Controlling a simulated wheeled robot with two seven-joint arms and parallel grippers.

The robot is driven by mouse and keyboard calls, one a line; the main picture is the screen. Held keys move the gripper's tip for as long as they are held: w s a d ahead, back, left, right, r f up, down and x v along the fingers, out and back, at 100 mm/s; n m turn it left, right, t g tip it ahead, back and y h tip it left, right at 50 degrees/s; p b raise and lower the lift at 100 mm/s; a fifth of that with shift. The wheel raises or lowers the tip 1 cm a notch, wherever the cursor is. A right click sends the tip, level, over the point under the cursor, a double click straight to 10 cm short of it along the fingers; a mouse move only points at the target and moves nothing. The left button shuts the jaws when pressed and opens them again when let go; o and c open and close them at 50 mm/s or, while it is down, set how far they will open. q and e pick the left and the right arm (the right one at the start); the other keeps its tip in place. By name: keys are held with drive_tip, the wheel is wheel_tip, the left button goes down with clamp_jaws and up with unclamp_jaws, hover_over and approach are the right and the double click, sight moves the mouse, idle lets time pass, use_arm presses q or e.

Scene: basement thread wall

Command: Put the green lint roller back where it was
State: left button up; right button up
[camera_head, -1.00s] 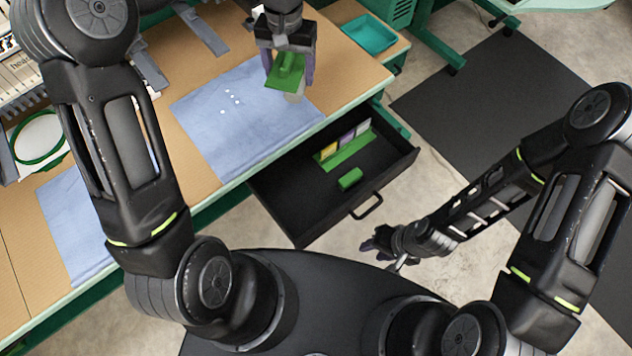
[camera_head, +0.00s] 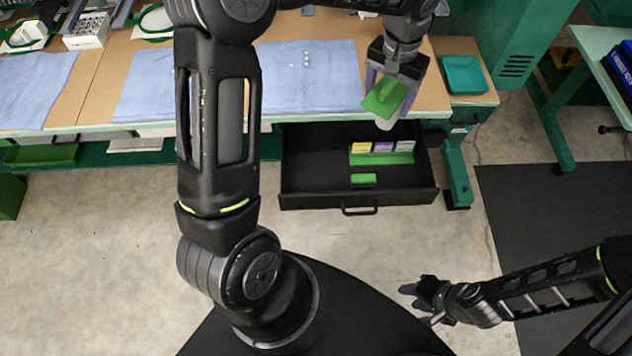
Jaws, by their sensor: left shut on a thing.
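The green lint roller (camera_head: 386,98), with a whitish roller end below its green body, hangs in my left gripper (camera_head: 391,85). That gripper is shut on it, near the table's front edge, by the right end of a blue cloth and above the back of the open drawer. My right gripper (camera_head: 418,298) is empty and low over the floor, right of the drawer; its finger gap is too small to judge.
The open black drawer (camera_head: 315,182) holds a green rack (camera_head: 382,158) with yellow, purple and grey items and a small green block (camera_head: 363,181). Its left part is bare. A teal tray (camera_head: 464,75) sits on the right. Blue cloths (camera_head: 310,80) cover parts of the table.

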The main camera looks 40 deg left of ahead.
use_arm(q)
drive_tip(key=shift+f, duration=0.25)
drive_tip(key=s+a+f+m+b, duration=0.5)
drive_tip(key=a+f+b, duration=0.1)
drive_tip(key=f+b, duration=0.3)
drive_tip(key=s+a+f+m+b, duration=0.5)
drive_tip(key=a+f+b, duration=0.1)
drive_tip(key=f+b, duration=0.3)
drive_tip(key=shift+s+f+m, duration=0.3)
drive_tip(key=shift+s+f, duration=0.05)
drive_tip(key=shift+f, duration=0.4)
drive_tip(key=shift+f+b, duration=0.4)
drive_tip(key=shift+f, duration=2.75)
drive_tip(key=shift+f, duration=1.85)
drive_tip(key=shift+f+b, duration=0.1)
drive_tip(key=shift+b, duration=0.2)
